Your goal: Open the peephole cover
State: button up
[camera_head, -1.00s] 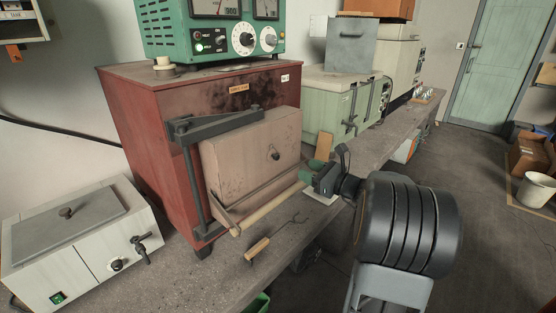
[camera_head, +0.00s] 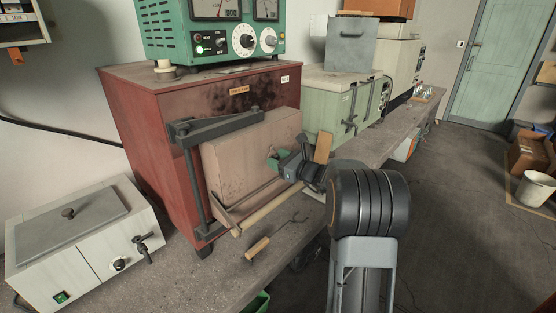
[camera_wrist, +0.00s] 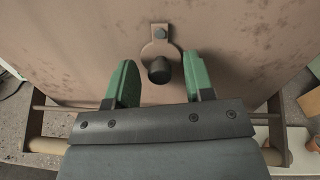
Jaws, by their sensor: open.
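There is a visible gap on both sides, so the knob is not clamped. In the head view my gripper (camera_head: 275,158) is at the door's front face and hides the cover.
A wooden bar handle (camera_head: 266,208) runs along the door's lower edge, below my gripper. A wood-handled hook tool (camera_head: 258,248) lies on the bench. A grey lidded bath (camera_head: 80,240) stands at left. A green control box (camera_head: 213,30) sits on the red furnace (camera_head: 140,100).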

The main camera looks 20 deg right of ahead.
grip_shut()
dwell(0.4)
